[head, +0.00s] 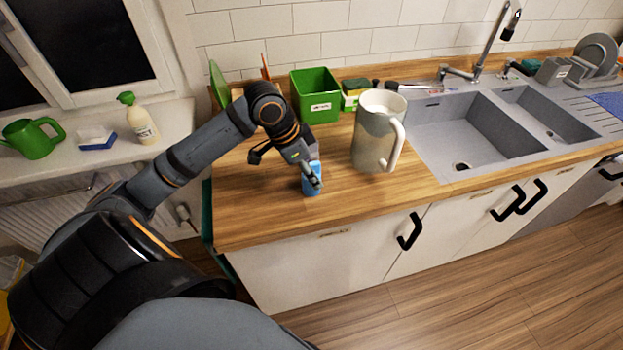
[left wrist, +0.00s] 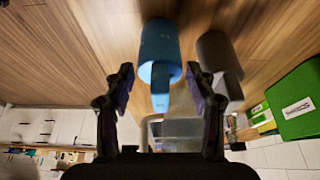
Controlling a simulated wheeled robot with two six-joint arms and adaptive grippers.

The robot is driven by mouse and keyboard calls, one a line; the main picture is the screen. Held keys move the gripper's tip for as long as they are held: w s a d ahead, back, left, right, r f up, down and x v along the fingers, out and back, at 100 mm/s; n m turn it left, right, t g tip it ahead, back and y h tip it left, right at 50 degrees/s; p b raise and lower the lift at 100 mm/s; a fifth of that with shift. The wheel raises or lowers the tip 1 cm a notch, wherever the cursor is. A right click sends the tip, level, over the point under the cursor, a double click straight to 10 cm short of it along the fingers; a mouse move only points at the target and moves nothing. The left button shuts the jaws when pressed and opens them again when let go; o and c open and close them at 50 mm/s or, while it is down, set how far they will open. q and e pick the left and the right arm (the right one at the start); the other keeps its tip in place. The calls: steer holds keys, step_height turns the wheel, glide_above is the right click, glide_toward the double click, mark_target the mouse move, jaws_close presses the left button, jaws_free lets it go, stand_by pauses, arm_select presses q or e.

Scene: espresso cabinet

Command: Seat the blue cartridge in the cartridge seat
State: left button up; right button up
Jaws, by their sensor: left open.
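The blue cartridge (head: 311,184) stands on the wooden counter near its front edge. In the left wrist view the blue cartridge (left wrist: 160,42) is a cylinder with a narrower tab, lying between and just beyond the fingertips. My left gripper (head: 308,172) is at the cartridge in the head view and partly covers it. In the left wrist view the left gripper (left wrist: 159,80) is open, with a finger on each side of the tab; I cannot tell whether they touch it. I cannot make out the cartridge seat. My right gripper is not in view.
A large pale jug (head: 372,140) stands on the counter to the right of the cartridge. A green box (head: 316,98) is behind my gripper. The sink (head: 470,130) lies further right. Bare counter (head: 262,215) is free to the left and front.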

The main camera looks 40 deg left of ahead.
arm_select(q)
steer(key=shift+f, duration=0.15)
steer(key=c, duration=1.1)
